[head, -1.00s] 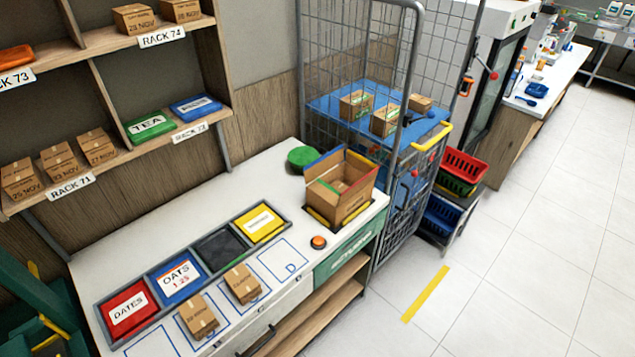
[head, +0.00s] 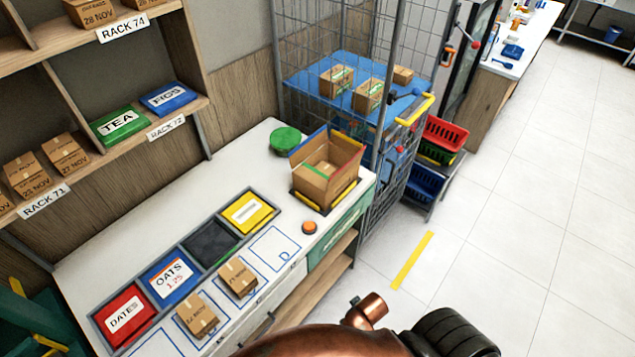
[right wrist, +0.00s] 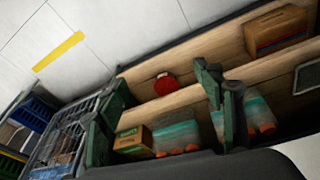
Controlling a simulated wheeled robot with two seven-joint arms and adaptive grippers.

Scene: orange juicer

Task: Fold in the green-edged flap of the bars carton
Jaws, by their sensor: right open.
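The bars carton (head: 325,185) stands open on the right end of the white bench, with flaps raised. Its blue-edged flap stands at the back left and yellow and red edges show on the other sides. The green edge (head: 317,172) shows along the near left side of the opening; its flap's exact angle is hard to tell. My right arm enters the head view at the bottom, well apart from the carton. My right gripper (right wrist: 158,82) is open and empty in the right wrist view, facing the shelves under the bench. My left gripper is not in view.
A wire cage trolley (head: 345,95) with small boxes stands right of the carton. Coloured trays and two small cartons (head: 238,278) occupy the bench's left. Floor at right is clear.

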